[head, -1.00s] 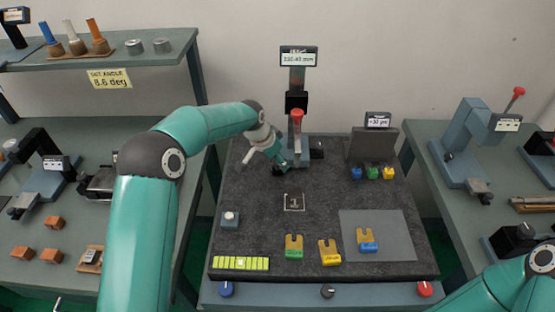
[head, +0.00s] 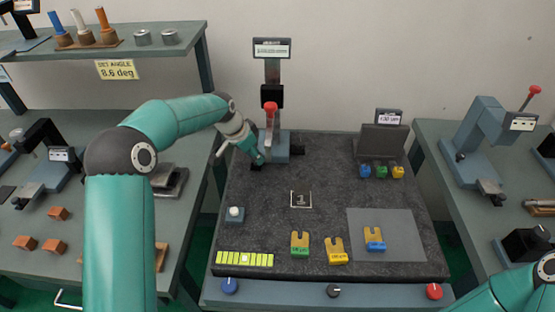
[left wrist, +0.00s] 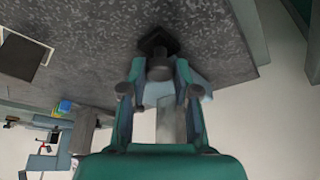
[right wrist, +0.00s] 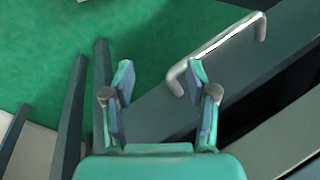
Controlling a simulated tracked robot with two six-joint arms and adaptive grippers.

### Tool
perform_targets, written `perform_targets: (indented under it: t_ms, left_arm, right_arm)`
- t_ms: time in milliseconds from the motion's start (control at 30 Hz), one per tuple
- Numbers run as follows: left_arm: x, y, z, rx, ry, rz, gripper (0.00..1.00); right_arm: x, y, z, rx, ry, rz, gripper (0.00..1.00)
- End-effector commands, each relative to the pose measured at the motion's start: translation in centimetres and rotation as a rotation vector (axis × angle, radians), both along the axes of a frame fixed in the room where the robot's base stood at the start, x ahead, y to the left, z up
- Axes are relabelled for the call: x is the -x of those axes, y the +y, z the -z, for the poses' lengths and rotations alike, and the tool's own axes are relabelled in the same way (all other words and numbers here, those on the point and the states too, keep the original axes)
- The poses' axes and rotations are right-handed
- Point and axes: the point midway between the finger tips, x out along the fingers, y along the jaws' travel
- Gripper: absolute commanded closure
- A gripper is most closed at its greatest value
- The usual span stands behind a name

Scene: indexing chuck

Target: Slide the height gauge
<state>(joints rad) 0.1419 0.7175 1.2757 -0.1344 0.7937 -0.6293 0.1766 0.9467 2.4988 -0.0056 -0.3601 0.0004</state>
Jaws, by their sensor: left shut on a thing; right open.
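The height gauge stands upright at the back left of the dark granite plate (head: 330,220). It has a grey base (head: 280,148), a column (head: 272,72), a red knob (head: 270,106) and a display (head: 272,49) on top, its reading too blurred to make out. My left gripper (head: 258,158) is low at the left side of the base, shut on a part of the gauge. In the left wrist view the fingers (left wrist: 160,92) close around a grey piece near a dark foot (left wrist: 158,42). My right gripper (right wrist: 160,75) is open and empty, away from the gauge.
A square marked 1 (head: 301,199) lies in front of the gauge. Colored fork-shaped blocks (head: 336,250) and a grey mat (head: 405,222) are further forward. A grey block with a display (head: 382,140) stands back right. In the right wrist view a metal handle (right wrist: 218,52) passes by the right finger.

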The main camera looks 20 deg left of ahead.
Motion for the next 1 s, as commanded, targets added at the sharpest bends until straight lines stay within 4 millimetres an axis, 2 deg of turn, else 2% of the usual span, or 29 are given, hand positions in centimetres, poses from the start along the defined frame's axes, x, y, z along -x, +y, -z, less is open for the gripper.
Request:
perform_targets:
  t_ms: [33, 67, 200, 533, 567, 667, 700, 1000]
  left_arm:
    - [0.1, 1.5, 0.1, -0.002, -0.006, -0.008, 1.0]
    - [0.2, 2.1, 0.0, -0.002, -0.006, -0.007, 1.0]
    - [0.5, 3.7, -0.1, -0.001, -0.005, -0.003, 1.0]
    - [0.5, 4.1, -0.1, -0.006, -0.006, -0.002, 1.0]
    - [0.5, 4.1, -0.1, -0.006, -0.006, -0.002, 0.65]
    - [0.5, 4.1, -0.1, -0.004, -0.006, -0.003, 0.48]
    - [0.5, 4.0, -0.1, -0.003, -0.005, -0.002, 0.45]
    - [0.5, 3.8, -0.1, -0.001, -0.004, 0.0, 0.45]
  right_arm:
    - [0.0, 0.0, 0.3, 0.0, 0.0, 0.0, 0.43]
    - [0.0, 0.0, 0.4, 0.0, 0.0, 0.0, 0.43]
    - [0.0, 0.0, 0.4, 0.0, 0.0, 0.0, 0.43]
    - [0.0, 0.0, 0.4, 0.0, 0.0, 0.0, 0.43]
    - [0.0, 0.0, 0.4, 0.0, 0.0, 0.0, 0.43]
    - [0.0, 0.0, 0.4, 0.0, 0.0, 0.0, 0.43]
    - [0.0, 0.0, 0.4, 0.0, 0.0, 0.0, 0.43]
    - [0.0, 0.0, 0.3, 0.0, 0.0, 0.0, 0.43]
